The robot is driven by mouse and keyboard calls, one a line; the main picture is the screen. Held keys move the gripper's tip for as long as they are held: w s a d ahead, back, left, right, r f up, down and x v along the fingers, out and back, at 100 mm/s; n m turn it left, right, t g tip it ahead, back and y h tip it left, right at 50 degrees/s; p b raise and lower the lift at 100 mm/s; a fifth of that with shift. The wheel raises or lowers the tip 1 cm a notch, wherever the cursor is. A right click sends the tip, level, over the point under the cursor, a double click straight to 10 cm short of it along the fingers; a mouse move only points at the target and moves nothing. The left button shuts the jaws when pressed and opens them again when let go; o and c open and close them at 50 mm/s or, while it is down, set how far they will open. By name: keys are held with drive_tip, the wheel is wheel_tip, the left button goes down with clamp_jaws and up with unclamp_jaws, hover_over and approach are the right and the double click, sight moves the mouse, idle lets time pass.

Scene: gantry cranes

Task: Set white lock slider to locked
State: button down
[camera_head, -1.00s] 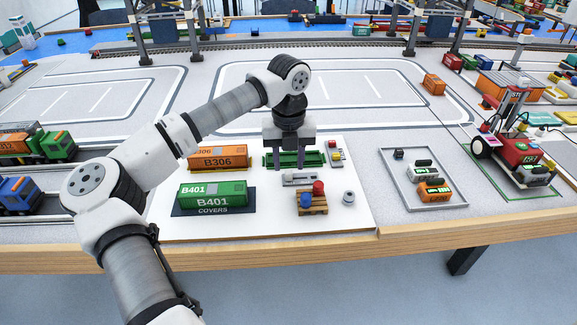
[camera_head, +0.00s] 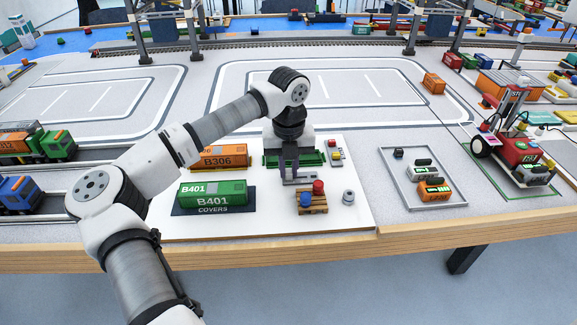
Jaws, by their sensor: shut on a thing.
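My gripper (camera_head: 291,179) points down at the small pale grey-white piece that carries the white lock slider (camera_head: 303,181), on the white board. Its fingers are shut at the left part of this piece and hide much of the slider. Which end the slider stands at is too small and too covered to tell. A green open holder (camera_head: 313,157) lies just behind the fingers.
Left of my gripper stand an orange B306 container (camera_head: 222,161) and a green B401 container (camera_head: 212,195). A small pallet (camera_head: 312,208) with a blue and a red drum stands in front. A grey knob (camera_head: 348,197) and a small red-yellow block (camera_head: 335,154) are to the right.

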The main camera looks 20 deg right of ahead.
sight(307, 177)
drive_tip(key=d, duration=0.2)
drive_tip(key=s+d, duration=0.1)
drive_tip(key=d, duration=0.1)
drive_tip(key=shift+s+d+b, duration=0.1)
drive_tip(key=shift+d+b, duration=0.05)
drive_tip(key=shift+b, duration=0.15)
drive_tip(key=c, duration=1.4)
unclamp_jaws()
drive_tip(key=shift+o, duration=0.2)
wheel_tip(307, 177, up, 14)
